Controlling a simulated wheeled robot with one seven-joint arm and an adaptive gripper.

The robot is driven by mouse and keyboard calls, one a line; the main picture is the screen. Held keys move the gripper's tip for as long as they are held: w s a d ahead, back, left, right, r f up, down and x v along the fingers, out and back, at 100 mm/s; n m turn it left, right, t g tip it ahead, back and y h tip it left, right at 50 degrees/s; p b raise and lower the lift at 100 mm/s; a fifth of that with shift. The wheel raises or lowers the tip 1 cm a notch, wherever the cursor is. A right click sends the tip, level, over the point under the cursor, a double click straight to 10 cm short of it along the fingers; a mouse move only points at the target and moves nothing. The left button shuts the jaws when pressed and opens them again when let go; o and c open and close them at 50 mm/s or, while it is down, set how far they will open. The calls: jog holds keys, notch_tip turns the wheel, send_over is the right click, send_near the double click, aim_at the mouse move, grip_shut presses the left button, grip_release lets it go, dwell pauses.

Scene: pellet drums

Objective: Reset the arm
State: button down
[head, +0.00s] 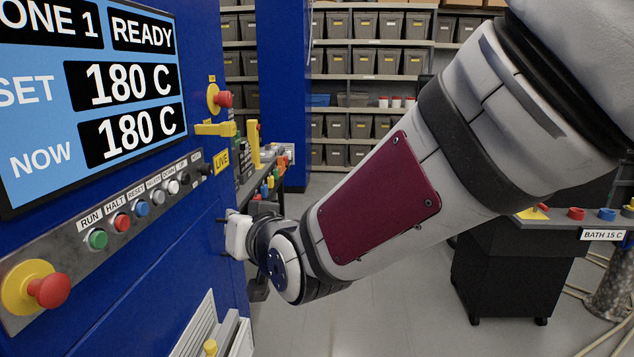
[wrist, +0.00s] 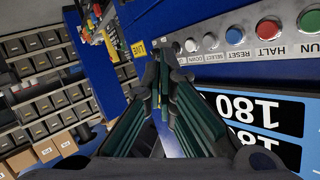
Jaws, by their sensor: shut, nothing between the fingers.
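My arm (head: 385,190) reaches down from the upper right of the head view to the blue cabinet front. Its wrist (head: 285,260) is low beside the cabinet, below and right of the button row. My gripper's fingers are hidden in the head view. In the wrist view my gripper (wrist: 160,62) is shut and empty, its dark green-lined fingers pointing towards the blue panel. The blue RESET button (head: 142,208) sits on the button strip, apart from my wrist; it also shows in the wrist view (wrist: 235,36). Whether the fingertips touch the panel I cannot tell.
The screen (head: 95,95) reads READY, with SET and NOW at 180 C. A red emergency knob (head: 48,290) sticks out at lower left, another (head: 224,98) near the cabinet edge. A bench (head: 570,220) stands right. Grey floor (head: 400,300) is open beneath my arm.

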jog(key=s+d+r+g+h+p, duration=0.1)
jog(key=s+d+h, duration=0.15)
jog(key=d, duration=0.45)
jog(key=s+d+g+h+p, duration=0.1)
jog(key=s+d+h, duration=0.15)
jog(key=d, duration=0.55)
jog(key=s+d+m+g+h+p, duration=0.1)
jog(key=s+d+g, duration=0.2)
jog(key=s+d, duration=0.6)
jog(key=s+d+m+g+h+p, duration=0.2)
jog(key=s+d, duration=0.7)
jog(key=s, duration=0.5)
jog(key=shift+d+r+m+g, duration=0.2)
jog(key=shift+m+g, duration=0.1)
jog(key=shift+g, duration=0.2)
